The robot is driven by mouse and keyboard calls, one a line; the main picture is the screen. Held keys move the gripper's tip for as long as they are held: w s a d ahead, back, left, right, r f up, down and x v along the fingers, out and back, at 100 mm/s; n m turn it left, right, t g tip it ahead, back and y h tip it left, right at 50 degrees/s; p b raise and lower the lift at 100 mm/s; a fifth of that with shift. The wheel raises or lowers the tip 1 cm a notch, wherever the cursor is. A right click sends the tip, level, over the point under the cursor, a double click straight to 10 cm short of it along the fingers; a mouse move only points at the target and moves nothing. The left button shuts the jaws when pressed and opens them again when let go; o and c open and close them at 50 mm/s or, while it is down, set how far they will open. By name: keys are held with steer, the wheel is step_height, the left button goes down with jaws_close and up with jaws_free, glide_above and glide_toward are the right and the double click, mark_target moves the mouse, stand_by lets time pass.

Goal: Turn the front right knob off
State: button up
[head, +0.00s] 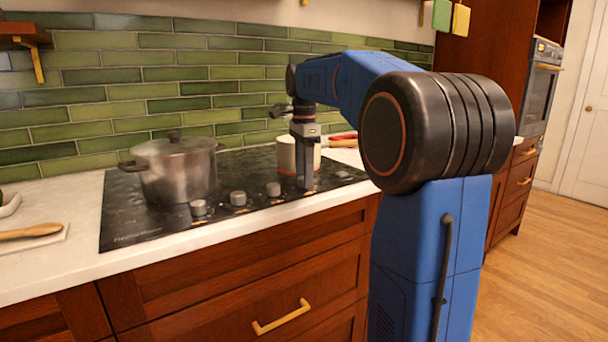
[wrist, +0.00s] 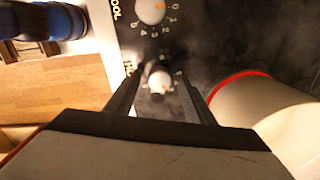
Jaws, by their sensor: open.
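My gripper (head: 305,184) points down at the front right part of the black cooktop (head: 130,222). In the wrist view, its two open fingers (wrist: 160,84) stand on either side of a round pale knob (wrist: 163,78), with some gap visible. I cannot tell whether either finger touches it. Number marks ring this knob, but its setting is too small to read. In the head view this knob is hidden by my gripper. Another knob (wrist: 150,10) shows at the top of the wrist view. Several grey knobs, such as the nearest visible one (head: 273,189), line the cooktop's front edge.
A lidded steel pot (head: 175,172) stands on the left of the cooktop. A cream pot with a red rim (head: 285,154) stands just behind my gripper; it also fills the right of the wrist view (wrist: 250,98). A wooden utensil (head: 30,231) lies on the left counter.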

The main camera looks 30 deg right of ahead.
steer(key=shift+f, duration=0.2)
steer(key=shift+c, duration=0.2)
steer(key=c, duration=1)
steer(key=shift+n, duration=0.3)
steer(key=n, duration=0.5)
steer(key=shift+n, duration=0.4)
steer(key=n, duration=0.5)
steer(key=shift+n, duration=0.4)
